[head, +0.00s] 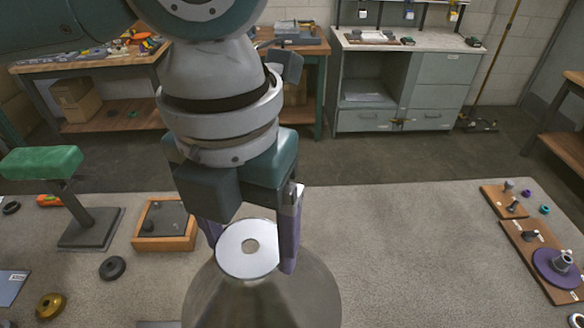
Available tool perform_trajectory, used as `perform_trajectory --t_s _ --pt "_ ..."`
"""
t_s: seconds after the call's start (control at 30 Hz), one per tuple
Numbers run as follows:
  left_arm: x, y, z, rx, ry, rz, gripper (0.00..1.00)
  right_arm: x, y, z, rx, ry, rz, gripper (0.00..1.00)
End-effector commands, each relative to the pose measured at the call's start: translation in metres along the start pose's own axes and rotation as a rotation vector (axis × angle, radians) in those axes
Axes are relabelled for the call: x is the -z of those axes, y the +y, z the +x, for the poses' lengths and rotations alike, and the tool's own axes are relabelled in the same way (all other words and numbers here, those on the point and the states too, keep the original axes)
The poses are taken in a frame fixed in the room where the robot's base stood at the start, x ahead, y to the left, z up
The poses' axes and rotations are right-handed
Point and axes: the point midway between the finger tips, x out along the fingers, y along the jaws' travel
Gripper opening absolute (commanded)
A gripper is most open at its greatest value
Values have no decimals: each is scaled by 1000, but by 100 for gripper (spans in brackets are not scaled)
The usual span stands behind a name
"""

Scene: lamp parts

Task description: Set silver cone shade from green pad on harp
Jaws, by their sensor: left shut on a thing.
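The silver cone shade (262,300) is in the lower middle of the head view, with its narrow top up. My left gripper (250,247) comes down from above and is shut on the shade, with one finger on each side of the narrow top. I cannot tell whether the shade touches the table. I cannot make out a flat green pad or a harp in this view. My right gripper is not in view.
A green cushion on a grey stand (92,228) stands at the left, beside a wooden tray with a dark inset (165,243). A black ring (112,268) and brass part (49,305) lie in front. Wooden boards with pegs (540,262) are at right. The grey tabletop (410,240) between is clear.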

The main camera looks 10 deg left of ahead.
Motion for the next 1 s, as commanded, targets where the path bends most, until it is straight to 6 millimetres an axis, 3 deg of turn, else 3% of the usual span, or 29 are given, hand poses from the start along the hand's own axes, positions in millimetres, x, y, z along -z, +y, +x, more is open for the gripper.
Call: perform_trajectory --t_s 0.2,0.67,1.0 --pt "0 0 14 0 -1 0 0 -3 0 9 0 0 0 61" --pt "0 0 17 0 -1 0 0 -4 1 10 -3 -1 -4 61" --pt "0 0 36 0 0 1 0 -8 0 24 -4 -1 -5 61"
